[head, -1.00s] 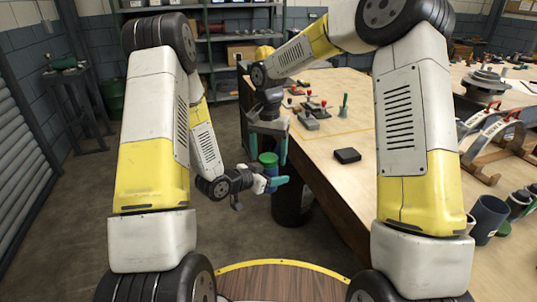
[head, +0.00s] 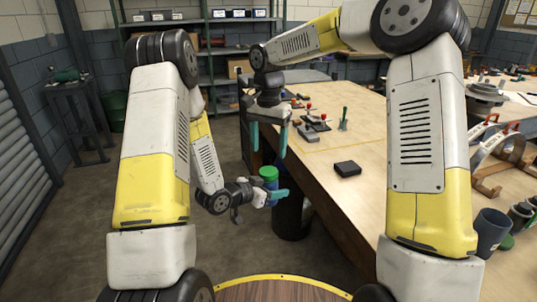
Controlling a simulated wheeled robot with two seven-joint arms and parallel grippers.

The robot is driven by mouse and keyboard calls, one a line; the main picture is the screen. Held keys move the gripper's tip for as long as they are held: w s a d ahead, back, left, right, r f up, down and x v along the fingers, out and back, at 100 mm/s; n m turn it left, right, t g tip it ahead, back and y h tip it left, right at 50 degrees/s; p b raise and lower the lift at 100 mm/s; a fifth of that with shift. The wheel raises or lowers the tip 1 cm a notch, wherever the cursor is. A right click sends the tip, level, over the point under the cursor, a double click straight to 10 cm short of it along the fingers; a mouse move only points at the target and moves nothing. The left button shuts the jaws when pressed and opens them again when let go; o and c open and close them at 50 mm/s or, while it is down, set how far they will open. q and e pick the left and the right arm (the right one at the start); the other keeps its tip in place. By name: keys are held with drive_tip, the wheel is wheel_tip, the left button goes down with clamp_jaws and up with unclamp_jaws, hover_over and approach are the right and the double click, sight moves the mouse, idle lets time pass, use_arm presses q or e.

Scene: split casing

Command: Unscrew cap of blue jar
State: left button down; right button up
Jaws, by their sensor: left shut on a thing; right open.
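The blue jar (head: 270,184) with its green cap (head: 269,172) stands upright in my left gripper (head: 272,195), left of the workbench. The cap sits on top of the jar; whether it is still threaded cannot be told. My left gripper is shut on the jar body from the left, and its fingers partly hide the jar. My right gripper (head: 268,139) points down above the cap, with its two fingers spread apart and nothing between them. A clear gap shows between its fingertips and the cap.
The wooden workbench (head: 355,205) runs along the right, with a black box (head: 347,168) and several red-knobbed parts on it. A dark bin (head: 292,217) stands on the floor below the jar. Dark cups (head: 490,229) stand at the right. The floor at left is clear.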

sight(269, 170)
drive_tip(key=shift+f, duration=3.9)
drive_tip(key=c, duration=1.5)
drive_tip(key=n, duration=0.3)
drive_tip(key=shift+r, duration=0.1)
drive_tip(key=o, duration=1.6)
drive_tip(key=shift+c, duration=0.2)
